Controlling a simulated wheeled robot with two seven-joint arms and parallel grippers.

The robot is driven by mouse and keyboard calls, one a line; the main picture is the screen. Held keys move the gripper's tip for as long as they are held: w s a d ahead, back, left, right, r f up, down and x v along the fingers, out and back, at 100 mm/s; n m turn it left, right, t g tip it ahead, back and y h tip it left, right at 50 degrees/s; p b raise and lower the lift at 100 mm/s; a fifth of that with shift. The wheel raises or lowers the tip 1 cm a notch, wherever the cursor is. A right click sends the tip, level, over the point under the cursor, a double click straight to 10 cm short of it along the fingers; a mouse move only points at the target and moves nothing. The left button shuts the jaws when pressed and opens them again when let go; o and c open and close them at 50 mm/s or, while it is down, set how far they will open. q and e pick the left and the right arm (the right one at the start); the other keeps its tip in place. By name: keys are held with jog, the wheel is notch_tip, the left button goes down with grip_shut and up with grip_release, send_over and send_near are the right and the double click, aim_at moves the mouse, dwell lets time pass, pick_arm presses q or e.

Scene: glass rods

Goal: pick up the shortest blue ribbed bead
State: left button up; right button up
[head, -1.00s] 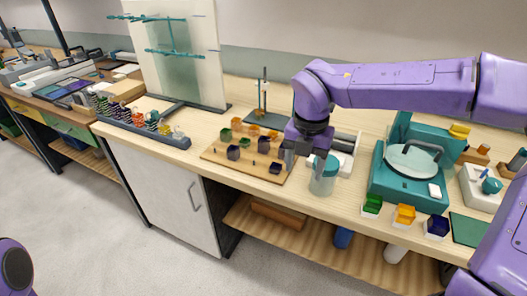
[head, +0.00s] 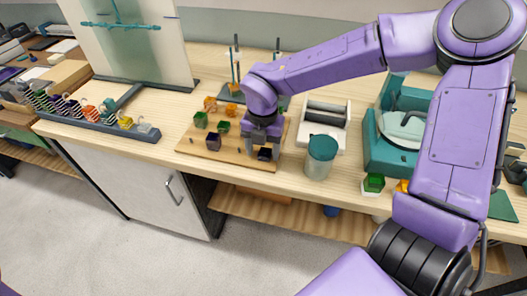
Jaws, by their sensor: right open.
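A light wooden board (head: 228,157) on the bench carries several small beads. A short dark blue bead (head: 265,154) sits near its front right corner. A taller dark blue bead (head: 214,142) stands further left on the board. Ribs are too small to make out. My right gripper (head: 263,149) points down over the board's right part, its fingers open on either side of the short blue bead in the picture. I cannot tell whether they touch it. The gripper and forearm hide part of the board behind. My left gripper is not in view.
Green beads (head: 200,120) and orange beads (head: 231,111) stand on the board's back left. A jar with a teal lid (head: 321,158) stands close right of the gripper. A teal device (head: 378,150) is further right. A rack of coloured coils (head: 95,115) lies left.

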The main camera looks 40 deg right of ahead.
jog(key=shift+f, duration=0.45)
jog(key=shift+s, duration=0.3)
jog(key=c, duration=1.1)
jog(key=shift+r, duration=0.1)
jog(key=shift+w+r, duration=0.15)
jog(key=shift+r, duration=0.35)
jog(key=s+r, duration=0.1)
jog(key=r, duration=0.1)
jog(key=s+a+r, duration=0.1)
jog(key=s+r, duration=0.1)
jog(key=r, duration=0.1)
jog(key=s+a+r, duration=0.1)
jog(key=r, duration=0.2)
jog(key=shift+s+a+b, duration=0.2)
jog(key=shift+s+b, duration=0.1)
jog(key=shift+b, duration=0.1)
jog(key=shift+c, duration=0.2)
jog(key=s+a+r, duration=0.4)
jog(key=s, duration=0.4)
jog(key=shift+a+p, duration=0.15)
jog(key=shift+p, duration=0.2)
